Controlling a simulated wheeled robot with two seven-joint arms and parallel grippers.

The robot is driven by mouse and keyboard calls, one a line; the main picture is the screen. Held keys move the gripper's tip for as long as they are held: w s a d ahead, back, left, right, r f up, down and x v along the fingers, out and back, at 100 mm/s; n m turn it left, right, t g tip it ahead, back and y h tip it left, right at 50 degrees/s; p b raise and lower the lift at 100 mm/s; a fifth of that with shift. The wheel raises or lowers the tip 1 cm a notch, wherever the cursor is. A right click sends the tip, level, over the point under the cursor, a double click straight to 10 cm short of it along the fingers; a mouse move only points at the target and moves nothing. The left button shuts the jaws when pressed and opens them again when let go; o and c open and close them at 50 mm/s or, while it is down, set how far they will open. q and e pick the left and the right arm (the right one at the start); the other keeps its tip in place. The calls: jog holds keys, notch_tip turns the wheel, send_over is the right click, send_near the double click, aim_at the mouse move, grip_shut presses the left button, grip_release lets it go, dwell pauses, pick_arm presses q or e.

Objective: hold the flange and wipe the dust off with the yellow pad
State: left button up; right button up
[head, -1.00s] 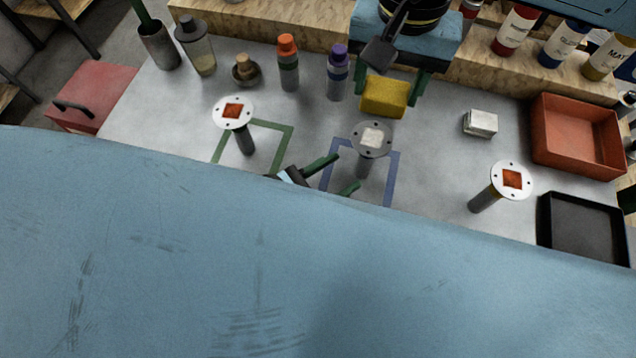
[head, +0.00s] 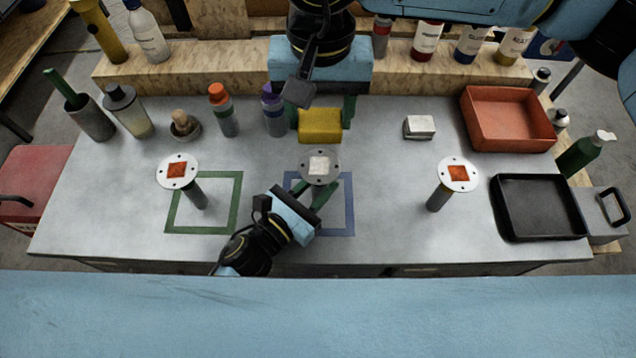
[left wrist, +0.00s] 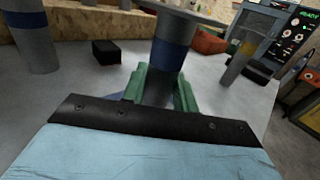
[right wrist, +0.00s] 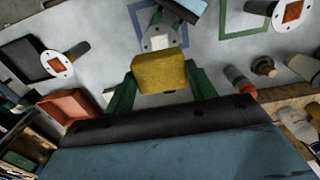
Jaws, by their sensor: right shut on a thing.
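The flange (head: 319,167) is a grey disc with holes and a pale square patch, upright on a stem within the blue outline (head: 350,205). My left gripper (head: 320,192) comes in low from the front. Its green fingers are apart, one on each side of the stem (left wrist: 168,62) in the left wrist view; I cannot see clear contact. My right gripper (head: 320,122) is shut on the yellow pad (head: 319,128), held behind and above the flange. The pad also shows between the fingers in the right wrist view (right wrist: 160,74), just short of the disc.
Two other flanges with orange squares stand left (head: 178,171) and right (head: 457,174). Bottles stand behind left. A white block (head: 420,127), red tray (head: 507,118) and black tray (head: 540,207) are to the right.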

pick_arm(q)
grip_shut()
dwell(0.8)
